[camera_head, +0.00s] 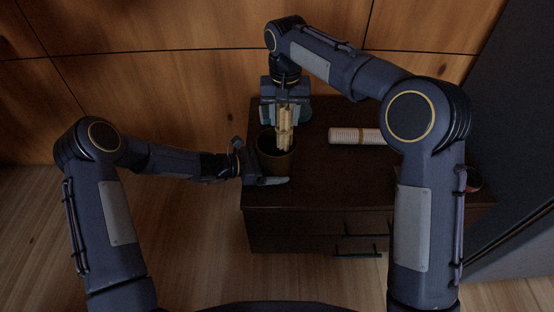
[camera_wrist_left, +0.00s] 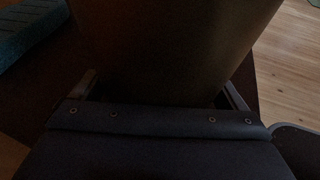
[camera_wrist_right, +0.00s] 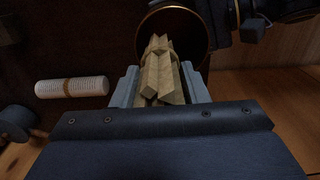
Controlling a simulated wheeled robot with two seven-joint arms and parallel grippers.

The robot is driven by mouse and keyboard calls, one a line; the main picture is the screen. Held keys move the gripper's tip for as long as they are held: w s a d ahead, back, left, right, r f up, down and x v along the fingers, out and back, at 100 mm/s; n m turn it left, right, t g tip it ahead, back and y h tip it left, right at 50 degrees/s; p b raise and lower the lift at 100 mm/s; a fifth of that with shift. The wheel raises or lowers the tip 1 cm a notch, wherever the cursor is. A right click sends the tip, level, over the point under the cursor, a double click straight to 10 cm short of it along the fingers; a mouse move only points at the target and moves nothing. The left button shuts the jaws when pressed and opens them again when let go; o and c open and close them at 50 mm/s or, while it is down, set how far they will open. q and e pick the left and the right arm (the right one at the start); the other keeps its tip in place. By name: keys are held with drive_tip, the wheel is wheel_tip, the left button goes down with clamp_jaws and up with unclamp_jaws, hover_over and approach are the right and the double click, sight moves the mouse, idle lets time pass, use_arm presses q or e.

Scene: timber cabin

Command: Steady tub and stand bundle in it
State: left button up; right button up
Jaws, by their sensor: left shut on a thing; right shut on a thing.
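The brown tub (camera_head: 278,162) stands upright near the left end of the dark cabinet top. My left gripper (camera_head: 262,168) is shut on the tub from the left side; in the left wrist view the tub's wall (camera_wrist_left: 170,50) fills the space between the fingers. My right gripper (camera_head: 285,110) is shut on the bundle of pale wooden sticks (camera_head: 286,130). In the right wrist view the bundle (camera_wrist_right: 160,72), tied with a band, points toward the tub's open mouth (camera_wrist_right: 172,8). In the head view its lower end overlaps the tub's opening; how deep it reaches is unclear.
A white ribbed roll with a tan band (camera_head: 356,135) lies on the dark cabinet top (camera_head: 320,180) to the right of the tub. A dark round object (camera_head: 472,180) is partly hidden behind my right arm. Drawers with handles (camera_head: 358,254) face the front.

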sight(284, 129)
drive_tip(key=shift+f, duration=2.6)
drive_tip(key=o, duration=1.1)
drive_tip(key=shift+o, duration=0.2)
drive_tip(key=shift+r, duration=0.15)
wheel_tip(284, 129, up, 12)
drive_tip(key=shift+f, duration=0.1)
